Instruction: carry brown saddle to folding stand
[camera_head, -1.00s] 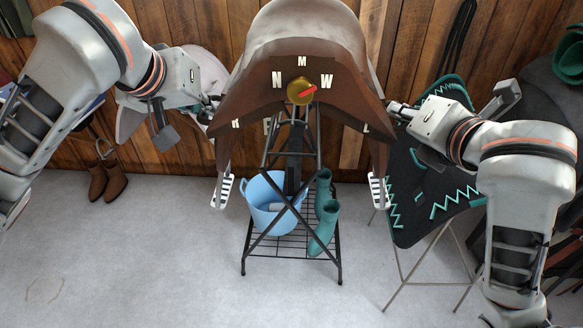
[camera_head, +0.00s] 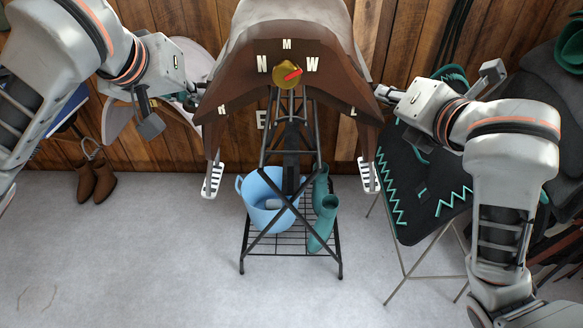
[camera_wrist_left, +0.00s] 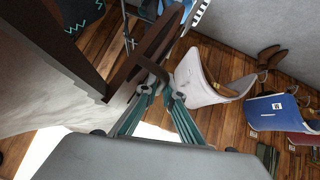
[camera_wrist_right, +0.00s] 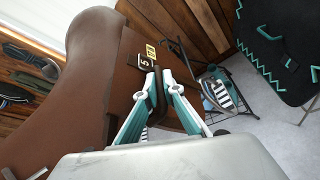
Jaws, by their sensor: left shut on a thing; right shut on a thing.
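The brown saddle (camera_head: 345,78), with a pale top, letters and a gold dial, hangs upright between my grippers at the top centre of the head view. My left gripper (camera_head: 194,98) is shut on a dark handle at its left side, seen in the left wrist view (camera_wrist_left: 160,88). My right gripper (camera_head: 386,95) is shut on a similar handle at its right side, seen in the right wrist view (camera_wrist_right: 163,82). The black folding stand (camera_head: 318,145) is below the saddle in the picture. Its upper end is partly hidden, so I cannot tell if they touch.
A blue bucket (camera_head: 262,210) and green boots (camera_head: 324,220) sit on the stand's lower rack. To the right, a black pad with green zigzags (camera_head: 420,195) rests on a thin-legged stand. Brown boots (camera_head: 95,181) are at the left wall. The front floor is clear.

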